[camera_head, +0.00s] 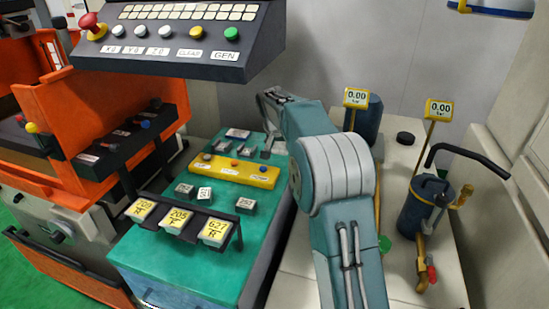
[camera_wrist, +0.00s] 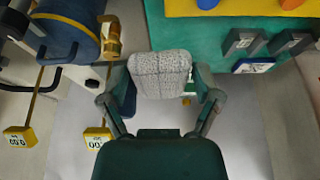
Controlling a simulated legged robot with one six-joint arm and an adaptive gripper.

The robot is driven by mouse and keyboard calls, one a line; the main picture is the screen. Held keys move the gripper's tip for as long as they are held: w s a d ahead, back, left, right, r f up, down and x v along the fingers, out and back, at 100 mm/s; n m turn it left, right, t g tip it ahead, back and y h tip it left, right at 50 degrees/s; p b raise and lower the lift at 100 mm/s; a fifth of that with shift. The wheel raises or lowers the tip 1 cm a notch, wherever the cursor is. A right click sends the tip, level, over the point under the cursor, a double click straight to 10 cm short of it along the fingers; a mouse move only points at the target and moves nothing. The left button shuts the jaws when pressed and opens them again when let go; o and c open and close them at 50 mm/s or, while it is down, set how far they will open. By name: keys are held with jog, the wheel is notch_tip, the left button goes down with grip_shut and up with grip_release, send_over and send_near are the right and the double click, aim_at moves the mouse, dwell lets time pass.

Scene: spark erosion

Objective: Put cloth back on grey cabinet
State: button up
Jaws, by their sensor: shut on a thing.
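A light grey, textured cloth (camera_wrist: 160,66) sits between the two fingers of my gripper (camera_wrist: 160,88) in the wrist view. The gripper is shut on it, one finger at each side. In the head view my gripper (camera_head: 268,126) is at the far end of my arm, above the right edge of the green console, partly hidden by the arm. The cloth cannot be made out clearly there. A pale grey cabinet top (camera_head: 296,272) lies right of the green console, partly covered by my arm. I cannot tell for sure that this is the task's grey cabinet.
The green console (camera_head: 205,264) carries a yellow button strip (camera_head: 235,171) and several labelled blocks. A dark blue canister (camera_head: 421,207) with pipes and yellow gauges (camera_head: 357,97) stand on the right. A black control panel (camera_head: 180,57) overhangs at upper left. A grey wall stands behind.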

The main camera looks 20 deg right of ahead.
jog(key=w, duration=0.1)
jog(key=w+f, duration=0.1)
jog(key=w, duration=0.1)
jog(key=w+f, duration=0.1)
jog(key=w, duration=0.1)
jog(key=shift+w+d+f, duration=0.1)
jog(key=shift+d+f, duration=0.1)
jog(key=shift+d, duration=0.15)
send_over(275, 161)
jog(key=s, duration=0.2)
jog(key=f, duration=0.4)
jog(key=shift+a+f, duration=0.35)
jog(key=shift+a, duration=0.05)
jog(key=shift+w+d+f, duration=0.1)
jog(key=shift+w+f, duration=0.55)
jog(key=shift+f, duration=1.3)
jog(key=shift+f, duration=0.2)
jog(key=o, duration=0.9)
jog(key=v, duration=0.3)
jog(key=s+v, duration=0.1)
jog(key=v, duration=0.7)
jog(key=shift+s+f, duration=0.15)
jog(key=shift+f, duration=0.1)
